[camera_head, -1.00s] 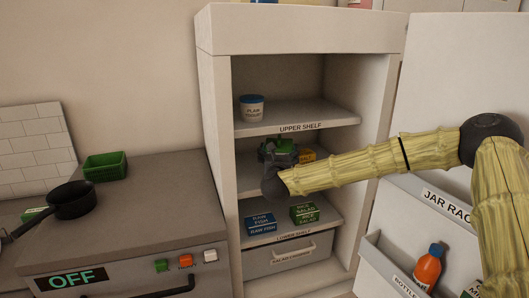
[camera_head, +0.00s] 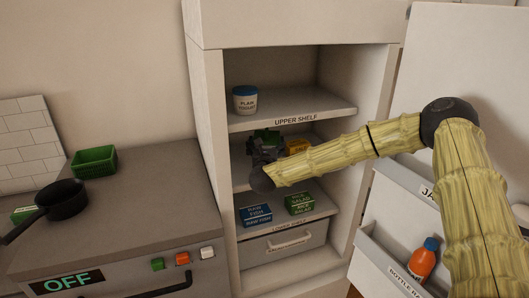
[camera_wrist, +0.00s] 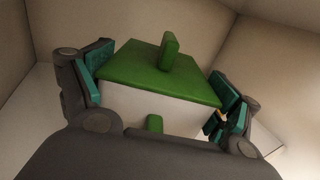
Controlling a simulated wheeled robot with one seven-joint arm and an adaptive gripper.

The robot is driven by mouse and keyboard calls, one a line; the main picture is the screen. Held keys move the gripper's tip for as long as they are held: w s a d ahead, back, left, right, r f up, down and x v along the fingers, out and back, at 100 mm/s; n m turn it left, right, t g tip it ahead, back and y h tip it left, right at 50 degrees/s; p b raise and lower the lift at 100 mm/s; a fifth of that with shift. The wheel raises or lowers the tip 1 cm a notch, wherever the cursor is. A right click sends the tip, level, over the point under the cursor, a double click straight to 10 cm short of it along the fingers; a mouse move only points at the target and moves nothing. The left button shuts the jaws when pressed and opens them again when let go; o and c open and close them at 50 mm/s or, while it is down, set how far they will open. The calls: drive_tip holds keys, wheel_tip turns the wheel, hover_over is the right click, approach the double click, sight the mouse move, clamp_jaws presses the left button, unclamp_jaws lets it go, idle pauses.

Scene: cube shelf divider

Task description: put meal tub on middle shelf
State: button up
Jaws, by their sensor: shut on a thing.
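The meal tub (camera_wrist: 150,100) is a white box with a green lid and a green tab on top. It fills the middle of the wrist view, between the teal pads of my gripper (camera_wrist: 160,95), which is shut on it. In the head view my gripper (camera_head: 264,150) is inside the fridge at the middle shelf (camera_head: 240,178), and the green lid of the tub (camera_head: 268,134) shows just behind it. The arm and gripper hide most of the tub and shelf, so I cannot tell whether the tub touches the shelf.
A yoghurt pot (camera_head: 245,101) stands on the upper shelf (camera_head: 300,110). Raw fish (camera_head: 256,214) and rice salad (camera_head: 299,203) boxes lie on the lower shelf. The open door (camera_head: 450,60) is at right.

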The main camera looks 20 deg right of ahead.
wheel_tip(320, 180, down, 3)
drive_tip(key=shift+s+d+r+p, duration=0.1)
drive_tip(key=shift+r+p, duration=0.1)
drive_tip(key=shift+p, duration=0.3)
drive_tip(key=shift+w+f+p, duration=0.3)
drive_tip(key=shift+w+f, duration=0.05)
drive_tip(key=shift+f, duration=0.15)
drive_tip(key=shift+s, duration=0.1)
drive_tip(key=shift+r, duration=0.1)
drive_tip(key=o, duration=1.1)
drive_tip(key=shift+f, duration=0.2)
drive_tip(key=shift+r, duration=0.15)
drive_tip(key=shift+s, duration=0.1)
